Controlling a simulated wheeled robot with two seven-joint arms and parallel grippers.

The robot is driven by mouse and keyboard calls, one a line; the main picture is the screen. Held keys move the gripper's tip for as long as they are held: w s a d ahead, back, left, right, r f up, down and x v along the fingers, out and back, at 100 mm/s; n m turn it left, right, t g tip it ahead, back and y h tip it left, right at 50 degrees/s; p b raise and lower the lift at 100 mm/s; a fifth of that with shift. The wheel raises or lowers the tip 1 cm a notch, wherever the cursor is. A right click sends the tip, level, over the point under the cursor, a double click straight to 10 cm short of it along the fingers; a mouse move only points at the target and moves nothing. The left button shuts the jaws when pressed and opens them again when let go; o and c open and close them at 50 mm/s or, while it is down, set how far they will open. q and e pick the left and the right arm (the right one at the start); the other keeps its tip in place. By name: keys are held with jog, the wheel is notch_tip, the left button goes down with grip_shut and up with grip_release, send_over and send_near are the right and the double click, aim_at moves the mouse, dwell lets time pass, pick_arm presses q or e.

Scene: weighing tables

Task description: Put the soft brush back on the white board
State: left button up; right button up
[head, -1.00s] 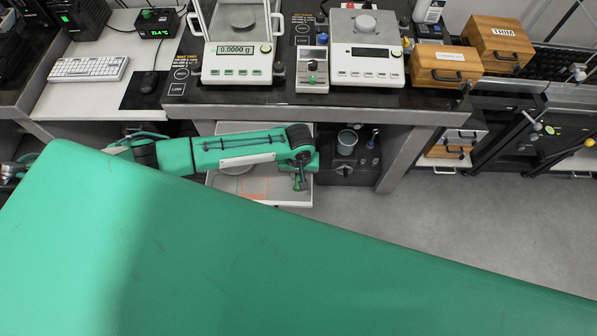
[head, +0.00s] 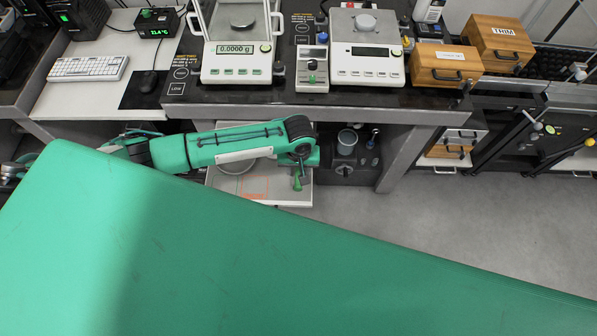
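The white board (head: 225,186) lies low under the front of the weighing table, with faint orange outlines on it. My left arm reaches across above it from the left. My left gripper (head: 297,183) hangs down over the board's right part. It is small and partly behind the wrist, and I cannot tell whether its fingers are open or shut. A small green piece shows at the fingertips; I cannot tell whether it is part of the gripper or the soft brush. I cannot make out the soft brush for certain anywhere. My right gripper is out of view.
The weighing table (head: 430,117) overhangs the board and carries two balances (head: 237,65) (head: 366,65). A grey cup (head: 347,138) stands on a dark surface right of the board. Wooden boxes (head: 445,66) stand at the right. My own green body hides the lower view.

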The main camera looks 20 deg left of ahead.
pick_arm(q)
notch_tip(320, 180, up, 9)
jog(key=shift+b, duration=0.4)
jog(key=shift+s, duration=0.1)
